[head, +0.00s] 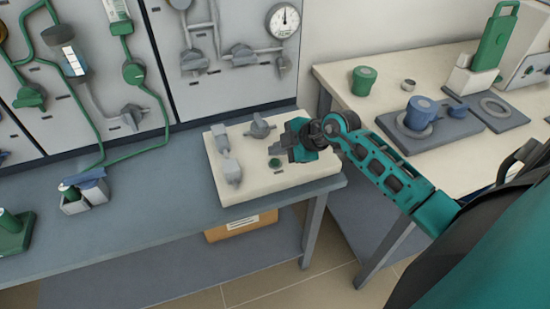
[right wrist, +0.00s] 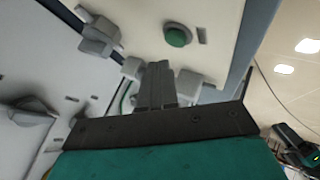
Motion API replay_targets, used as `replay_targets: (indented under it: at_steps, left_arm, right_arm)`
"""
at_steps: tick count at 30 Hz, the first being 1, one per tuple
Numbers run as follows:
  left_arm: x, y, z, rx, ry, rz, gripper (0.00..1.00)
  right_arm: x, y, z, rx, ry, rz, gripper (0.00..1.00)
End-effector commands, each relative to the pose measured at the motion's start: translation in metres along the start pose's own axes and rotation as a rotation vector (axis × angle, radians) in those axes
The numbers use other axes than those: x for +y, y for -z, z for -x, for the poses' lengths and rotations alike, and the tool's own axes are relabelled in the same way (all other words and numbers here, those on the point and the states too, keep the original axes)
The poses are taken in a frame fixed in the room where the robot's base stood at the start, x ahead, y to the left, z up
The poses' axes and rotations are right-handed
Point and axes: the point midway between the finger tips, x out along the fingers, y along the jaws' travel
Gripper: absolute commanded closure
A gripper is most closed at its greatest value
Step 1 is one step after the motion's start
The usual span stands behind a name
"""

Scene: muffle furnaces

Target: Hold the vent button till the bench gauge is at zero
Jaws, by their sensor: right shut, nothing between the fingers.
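The green vent button (head: 275,162) sits on the top of a cream control box (head: 235,196) on the grey bench. My right gripper (head: 274,150) is over the box, close to the button in the head view. In the right wrist view its fingers (right wrist: 160,68) are shut and empty. That view shows the green button (right wrist: 177,36) beyond the fingertips and a little to the right, apart from them in the picture. A round white gauge (head: 283,20) is on the upright panel behind; its needle points roughly upward, but the figures are too small to read. My left gripper is out of view.
Grey valve knobs (head: 260,127) and blocks (head: 232,171) stand on the box near the gripper.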

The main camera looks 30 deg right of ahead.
Motion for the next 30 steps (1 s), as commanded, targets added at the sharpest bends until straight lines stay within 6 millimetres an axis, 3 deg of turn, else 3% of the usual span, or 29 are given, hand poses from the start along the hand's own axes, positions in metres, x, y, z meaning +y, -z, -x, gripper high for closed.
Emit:
replay_targets:
  at_steps: [3, 12, 30]
  left_arm:
    - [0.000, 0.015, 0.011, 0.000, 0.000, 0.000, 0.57]
    - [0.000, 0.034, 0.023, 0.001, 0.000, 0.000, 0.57]
    - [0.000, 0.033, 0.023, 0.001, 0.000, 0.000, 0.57]
  right_arm:
    - [0.008, 0.008, 0.011, 0.000, 0.001, 0.000, 1.00]
    - [0.021, 0.021, 0.029, 0.000, -0.001, 0.000, 1.00]
    - [0.021, 0.022, 0.029, 0.003, 0.000, 0.001, 1.00]
